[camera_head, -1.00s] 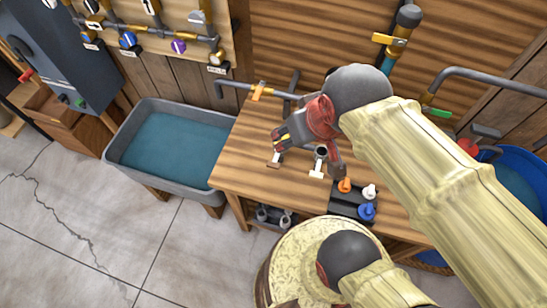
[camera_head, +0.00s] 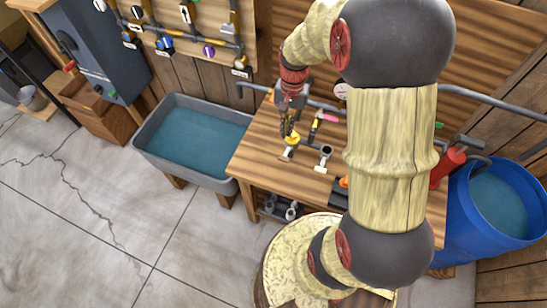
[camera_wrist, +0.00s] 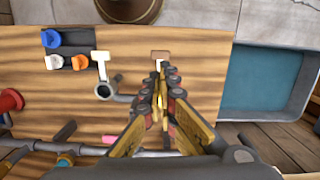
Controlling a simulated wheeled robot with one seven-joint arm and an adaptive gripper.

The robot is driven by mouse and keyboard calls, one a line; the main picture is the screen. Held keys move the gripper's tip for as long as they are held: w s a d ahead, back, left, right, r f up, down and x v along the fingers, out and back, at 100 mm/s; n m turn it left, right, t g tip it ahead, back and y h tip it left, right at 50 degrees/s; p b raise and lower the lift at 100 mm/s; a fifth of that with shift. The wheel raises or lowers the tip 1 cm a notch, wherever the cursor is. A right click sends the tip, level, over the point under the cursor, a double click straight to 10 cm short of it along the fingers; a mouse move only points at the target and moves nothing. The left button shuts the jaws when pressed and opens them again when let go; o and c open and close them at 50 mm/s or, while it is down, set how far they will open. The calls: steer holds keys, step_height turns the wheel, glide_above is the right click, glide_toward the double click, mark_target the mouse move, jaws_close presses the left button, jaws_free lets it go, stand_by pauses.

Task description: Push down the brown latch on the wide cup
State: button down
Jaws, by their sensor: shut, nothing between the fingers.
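The brown latch (camera_wrist: 160,55) shows as a small flat tab on the wooden bench in the wrist view, with a pale stem running toward my fingers. In the head view the latch (camera_head: 288,154) lies just below my fingertips. The cup it belongs to is mostly hidden behind my gripper. My gripper (camera_wrist: 160,75) is shut and empty, its fingertips beside the latch's near end; I cannot tell if they touch it. In the head view my gripper (camera_head: 291,136) points down over this spot. A second cup (camera_wrist: 104,91) with a white latch (camera_wrist: 100,56) stands to the left in the wrist view.
Blue, white and orange plugs (camera_wrist: 52,39) sit in a dark holder on the bench (camera_wrist: 215,75). A grey water basin (camera_head: 142,135) stands left of the bench in the head view, a blue barrel (camera_head: 460,215) right. Pipes (camera_wrist: 35,143) run along the bench's back.

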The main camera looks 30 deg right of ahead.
mark_target(283, 158)
steer(key=shift+w+r+m, duration=0.25)
steer(key=shift+r+m, duration=0.05)
steer(key=shift+m, duration=0.2)
steer(key=f, duration=0.4)
steer(key=a+f, duration=0.1)
steer(key=f, duration=0.4)
steer(key=s+f+b, duration=0.1)
steer(key=f, duration=0.4)
steer(key=shift+a, duration=0.15)
